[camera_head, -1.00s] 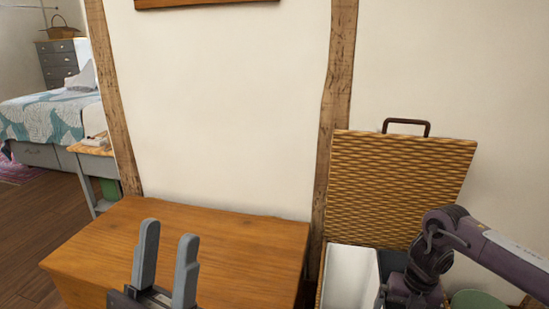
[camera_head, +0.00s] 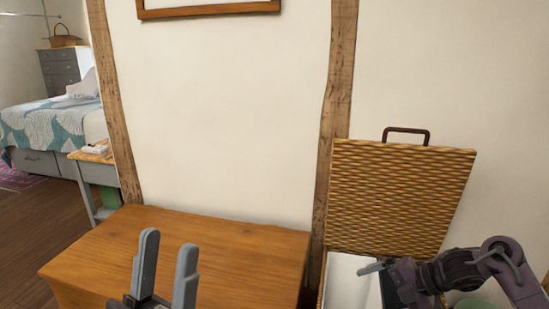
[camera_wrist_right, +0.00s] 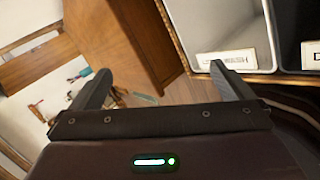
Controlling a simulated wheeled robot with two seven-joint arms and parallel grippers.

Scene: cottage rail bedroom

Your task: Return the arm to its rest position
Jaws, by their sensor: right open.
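My right arm reaches in from the right of the head view. Its gripper (camera_head: 372,268) is over the open wicker hamper, pointing left, with one finger clearly visible there. In the right wrist view the right gripper (camera_wrist_right: 160,78) has its fingers wide apart with nothing between them. My left gripper (camera_head: 168,246) is in front of the wooden chest, fingers up, apart and empty.
The wicker hamper's lid (camera_head: 400,195) stands open against the wall. Its white compartment (camera_wrist_right: 215,25) and a dark one carry labels. A wooden chest (camera_head: 215,240) stands left of it. A timber post (camera_head: 335,120) is between. A bed (camera_head: 50,125) is far left.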

